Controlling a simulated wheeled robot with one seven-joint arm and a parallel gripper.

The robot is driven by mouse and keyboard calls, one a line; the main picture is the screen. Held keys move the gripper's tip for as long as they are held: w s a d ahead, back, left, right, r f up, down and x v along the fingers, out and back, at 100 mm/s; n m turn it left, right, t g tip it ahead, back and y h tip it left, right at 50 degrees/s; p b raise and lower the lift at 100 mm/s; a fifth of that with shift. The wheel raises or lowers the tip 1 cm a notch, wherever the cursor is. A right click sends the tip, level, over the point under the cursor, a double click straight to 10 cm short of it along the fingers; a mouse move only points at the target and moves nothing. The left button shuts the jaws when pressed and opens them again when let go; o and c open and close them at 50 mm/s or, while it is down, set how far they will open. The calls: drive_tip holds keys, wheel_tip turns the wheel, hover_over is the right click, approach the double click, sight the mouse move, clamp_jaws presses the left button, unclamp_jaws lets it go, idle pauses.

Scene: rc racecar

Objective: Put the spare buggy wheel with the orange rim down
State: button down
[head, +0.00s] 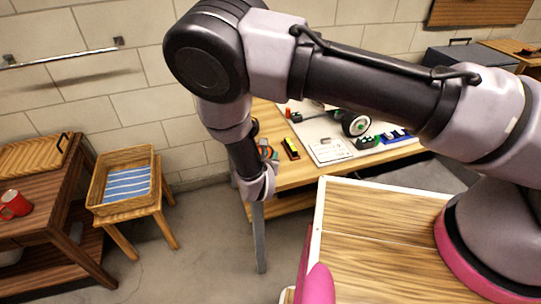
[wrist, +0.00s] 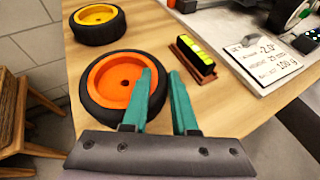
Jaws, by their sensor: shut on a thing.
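The spare wheel with the orange rim (wrist: 104,79) has a black tyre and shows in the wrist view near the left edge of the wooden table. My gripper (wrist: 161,78) has two teal fingers. One lies over the orange rim's right side and the other is outside the tyre, so the gripper is shut on the wheel's wall. The wheel appears flat, at or close to the tabletop; I cannot tell whether it touches. In the head view my arm hides most of the gripper and wheel.
A yellow-rimmed wheel (wrist: 97,22) lies just behind. A block with a yellow-green level (wrist: 196,55) sits to the right, near a white board with a printed card (wrist: 267,57). The table (head: 290,179) ends at left; a stool with a basket (head: 125,207) stands farther left.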

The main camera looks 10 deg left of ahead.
drive_tip(key=shift+f, duration=0.1)
drive_tip(key=c, duration=0.7)
unclamp_jaws()
drive_tip(key=v, duration=1.2)
drive_tip(key=w+d+r+m+g+h, duration=0.35)
drive_tip(key=w+d+r+m, duration=0.25)
drive_tip(key=d+r+m, duration=0.6)
drive_tip(key=w+d+r+m+g+h, duration=0.3)
drive_tip(key=w+d+r+m+g, duration=0.25)
drive_tip(key=d+r+m, duration=0.65)
drive_tip(key=s+d+r+m+t+y, duration=0.1)
drive_tip(key=s+d+r+m+y, duration=0.1)
drive_tip(key=d+r+m, duration=0.3)
drive_tip(key=s+d+r+m+t+y, duration=0.1)
drive_tip(key=s+d+r+m+y, duration=0.2)
drive_tip(key=r, duration=0.8)
drive_tip(key=s+d+r+m+t+y, duration=0.1)
drive_tip(key=s+d+r+m+y, duration=0.2)
drive_tip(key=s+d+r+m, duration=0.3)
drive_tip(key=shift+s+d+r+m, duration=0.25)
drive_tip(key=shift+d+r+m, duration=0.8)
drive_tip(key=shift+r+m, duration=0.2)
